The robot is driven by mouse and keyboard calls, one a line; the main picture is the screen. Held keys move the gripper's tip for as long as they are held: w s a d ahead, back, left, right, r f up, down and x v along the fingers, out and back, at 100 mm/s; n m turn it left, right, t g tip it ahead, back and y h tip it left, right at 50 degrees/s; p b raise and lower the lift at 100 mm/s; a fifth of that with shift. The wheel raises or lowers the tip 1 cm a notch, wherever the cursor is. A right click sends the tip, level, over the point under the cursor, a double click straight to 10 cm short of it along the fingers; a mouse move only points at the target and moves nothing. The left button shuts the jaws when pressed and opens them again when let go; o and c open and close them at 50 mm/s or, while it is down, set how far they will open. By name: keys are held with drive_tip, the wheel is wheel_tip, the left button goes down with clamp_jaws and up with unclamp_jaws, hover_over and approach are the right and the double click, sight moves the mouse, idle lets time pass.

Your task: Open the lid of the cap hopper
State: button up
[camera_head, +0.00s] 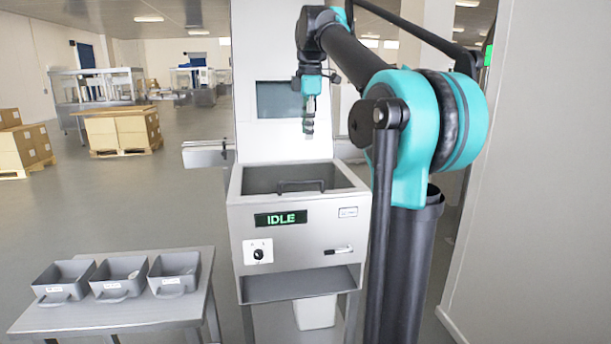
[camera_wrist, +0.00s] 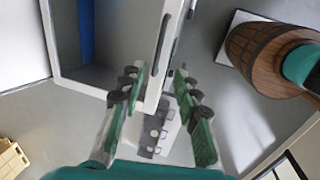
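The cap hopper (camera_head: 348,206) is the white box on the machine, with a lit IDLE display (camera_head: 281,218) on its front. A dark bar handle (camera_head: 301,186) lies across the front of its top. The top looks grey and recessed; I cannot make out the lid panel clearly. My gripper (camera_head: 308,128) hangs pointing down above the hopper, apart from the handle. In the wrist view my gripper (camera_wrist: 158,108) has its two fingers apart with nothing held between them. A white-rimmed box (camera_wrist: 152,88) shows beyond and left of the fingers.
A white panel with a dark screen (camera_head: 281,100) rises behind the hopper. A knob (camera_head: 258,254) and a small handle (camera_head: 338,251) are on the front. Three grey bins (camera_head: 118,294) stand on a side table (camera_head: 140,318) at left. A pale wall (camera_head: 540,180) is at right.

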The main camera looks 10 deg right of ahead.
sight(306, 181)
drive_tip(key=w+f, duration=0.1)
drive_tip(key=f, duration=0.4)
drive_tip(key=w+f, duration=0.1)
drive_tip(key=f, duration=0.4)
drive_tip(key=w+f, duration=0.1)
drive_tip(key=f, duration=0.4)
drive_tip(key=shift+f, duration=0.35)
clamp_jaws()
